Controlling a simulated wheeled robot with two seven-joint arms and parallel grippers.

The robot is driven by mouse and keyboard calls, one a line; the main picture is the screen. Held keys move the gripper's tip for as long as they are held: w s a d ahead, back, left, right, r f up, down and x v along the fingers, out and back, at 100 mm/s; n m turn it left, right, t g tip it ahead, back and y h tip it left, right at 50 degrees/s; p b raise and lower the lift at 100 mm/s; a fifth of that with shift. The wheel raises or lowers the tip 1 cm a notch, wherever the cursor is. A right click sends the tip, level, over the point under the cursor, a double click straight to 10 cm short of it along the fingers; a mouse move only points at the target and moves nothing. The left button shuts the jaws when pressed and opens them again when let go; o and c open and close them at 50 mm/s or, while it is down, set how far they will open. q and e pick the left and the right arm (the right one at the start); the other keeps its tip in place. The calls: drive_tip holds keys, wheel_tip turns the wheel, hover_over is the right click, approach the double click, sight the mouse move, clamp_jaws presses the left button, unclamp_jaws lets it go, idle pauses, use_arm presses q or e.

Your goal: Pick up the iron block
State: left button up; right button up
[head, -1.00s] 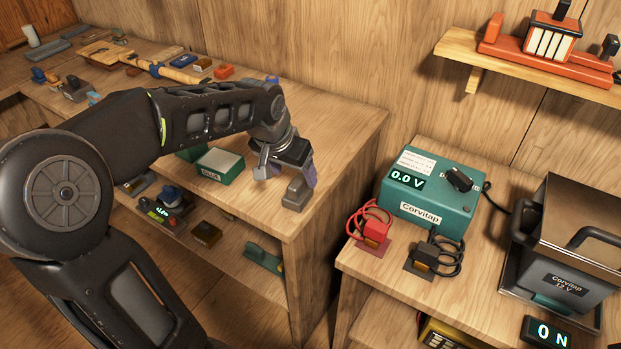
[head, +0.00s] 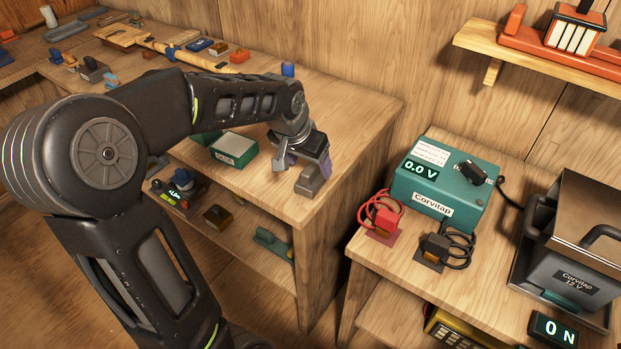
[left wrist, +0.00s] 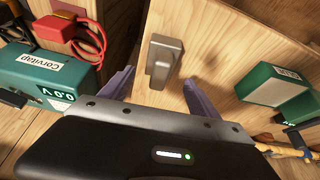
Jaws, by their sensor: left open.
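The iron block (head: 311,182) is a small dark grey block with a raised step, near the front right corner of the left wooden bench (head: 365,118). My left gripper (head: 299,163) is just above and behind it, fingers pointing down, open and empty. In the left wrist view the block (left wrist: 163,62) lies ahead of the gap between the two purple-grey fingers (left wrist: 158,78), apart from both. Whether the fingertips reach down beside it I cannot tell. My right gripper is not in view.
A green and white box labelled GLUE (head: 234,148) stands left of the block. A green Corvitap power unit (head: 445,190) with red and black leads sits on the separate right bench, across a gap. Several tools lie further back on the left bench.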

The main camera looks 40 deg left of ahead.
sight(313, 173)
use_arm(q)
drive_tip(key=x, duration=0.5)
drive_tip(key=shift+s+d+f+p, duration=0.1)
drive_tip(key=shift+p, duration=0.25)
clamp_jaws()
idle(0.8)
